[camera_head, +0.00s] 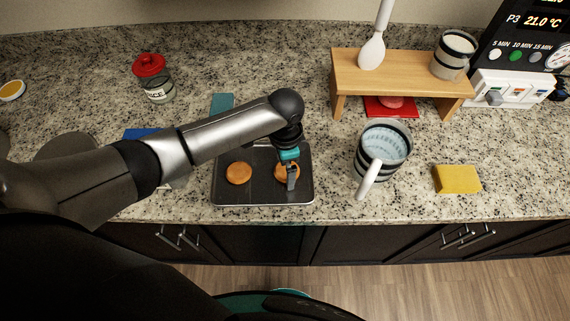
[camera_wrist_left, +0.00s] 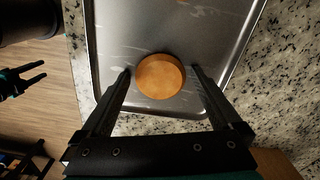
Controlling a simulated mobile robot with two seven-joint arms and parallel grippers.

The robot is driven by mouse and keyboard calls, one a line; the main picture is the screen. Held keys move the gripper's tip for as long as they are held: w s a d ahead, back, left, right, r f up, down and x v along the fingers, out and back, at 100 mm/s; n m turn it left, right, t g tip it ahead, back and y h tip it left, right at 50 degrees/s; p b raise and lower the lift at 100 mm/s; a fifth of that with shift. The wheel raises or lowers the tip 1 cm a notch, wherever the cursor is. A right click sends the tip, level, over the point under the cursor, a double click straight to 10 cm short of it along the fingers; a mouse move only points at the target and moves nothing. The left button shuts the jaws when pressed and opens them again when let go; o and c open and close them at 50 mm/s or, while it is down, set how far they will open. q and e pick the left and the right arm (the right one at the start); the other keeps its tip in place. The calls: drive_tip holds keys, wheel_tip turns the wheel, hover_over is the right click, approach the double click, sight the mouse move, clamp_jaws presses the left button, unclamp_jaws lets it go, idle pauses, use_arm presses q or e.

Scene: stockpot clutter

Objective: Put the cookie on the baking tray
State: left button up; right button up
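The dark baking tray (camera_head: 262,195) lies on the counter near its front edge. A round orange-brown cookie (camera_head: 239,173) lies on its left half. A second cookie (camera_head: 281,170) is on the right half, partly hidden by my left gripper (camera_head: 291,180). In the left wrist view this cookie (camera_wrist_left: 160,77) sits between the two fingertips of my left gripper (camera_wrist_left: 160,72), with a narrow gap at each side; it appears to rest on the tray (camera_wrist_left: 210,35). My right gripper (camera_wrist_left: 38,76) shows at the left edge of the left wrist view, fingers apart and empty, over the floor.
A striped jug (camera_head: 383,150) stands right of the tray, and a yellow sponge (camera_head: 457,179) lies farther right. Behind is a wooden stand (camera_head: 400,75) with a cup (camera_head: 453,55). A red-lidded jar (camera_head: 152,78) stands back left. My left arm crosses above the counter's left part.

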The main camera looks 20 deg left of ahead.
sight(285, 170)
use_arm(q)
drive_tip(key=shift+r, duration=0.1)
wheel_tip(285, 170, up, 12)
drive_tip(key=p, duration=0.1)
idle(0.5)
drive_tip(key=shift+r, duration=0.1)
